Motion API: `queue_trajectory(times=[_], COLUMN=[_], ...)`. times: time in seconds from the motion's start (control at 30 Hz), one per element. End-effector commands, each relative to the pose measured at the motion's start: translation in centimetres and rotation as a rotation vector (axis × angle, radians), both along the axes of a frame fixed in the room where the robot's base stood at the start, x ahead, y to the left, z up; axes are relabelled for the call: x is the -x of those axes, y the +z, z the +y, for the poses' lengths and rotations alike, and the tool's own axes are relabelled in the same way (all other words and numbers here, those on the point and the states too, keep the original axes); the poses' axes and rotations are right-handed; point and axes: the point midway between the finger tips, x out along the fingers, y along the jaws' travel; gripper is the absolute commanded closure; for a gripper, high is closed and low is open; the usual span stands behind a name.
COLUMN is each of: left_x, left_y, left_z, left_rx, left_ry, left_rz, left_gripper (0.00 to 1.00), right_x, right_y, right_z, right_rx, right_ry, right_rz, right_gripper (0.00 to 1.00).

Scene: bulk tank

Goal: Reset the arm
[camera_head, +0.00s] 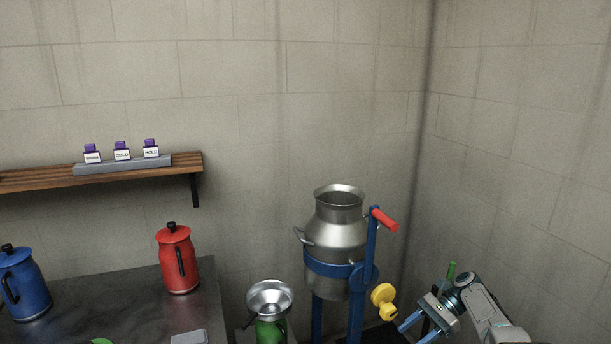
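My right gripper (412,334) is at the lower right, on the arm that comes in from the right edge. Its two blue fingers point down and to the left, with a gap between them. I see nothing held there, but the fingertips are close to the bottom edge of the picture. My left arm and gripper are not in view.
A metal milk can (337,235) sits in a blue stand with a red handle (384,219) and yellow knob (383,300). A funnel (270,297) tops a green container (271,331). Red (177,262) and blue (23,285) jugs stand on the dark counter (110,300).

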Motion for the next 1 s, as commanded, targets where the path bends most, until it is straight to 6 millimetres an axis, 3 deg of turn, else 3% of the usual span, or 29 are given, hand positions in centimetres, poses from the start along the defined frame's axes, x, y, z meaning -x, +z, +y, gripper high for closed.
queue_trajectory(times=[0.1, 0.37, 0.47, 0.57, 0.77, 0.9, 1.0], left_x=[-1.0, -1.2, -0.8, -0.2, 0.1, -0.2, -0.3], left_y=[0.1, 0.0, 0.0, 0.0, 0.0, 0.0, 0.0], left_z=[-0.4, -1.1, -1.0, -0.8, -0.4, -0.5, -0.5], left_rx=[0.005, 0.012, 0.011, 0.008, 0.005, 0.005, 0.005], left_ry=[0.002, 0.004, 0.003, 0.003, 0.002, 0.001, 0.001], left_rz=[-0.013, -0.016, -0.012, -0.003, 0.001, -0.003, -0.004], left_gripper=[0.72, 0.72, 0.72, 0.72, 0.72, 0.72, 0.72], right_x=[0.6, 2.9, 4.4, 6.8, 14.9, 22.2, 28.3], right_y=[-2.5, -10.0, -13.8, -18.8, -31.4, -39.3, -44.1], right_z=[0.1, 0.1, 0.1, -0.1, -1.3, -2.5, -3.2], right_rx=[0.028, 0.124, 0.175, 0.242, 0.430, 0.557, 0.635], right_ry=[-0.005, -0.009, -0.003, 0.014, 0.117, 0.243, 0.361], right_rz=[-0.012, -0.055, -0.082, -0.117, -0.234, -0.337, -0.420], right_gripper=[0.51, 0.51, 0.51, 0.51, 0.51, 0.51, 0.51])
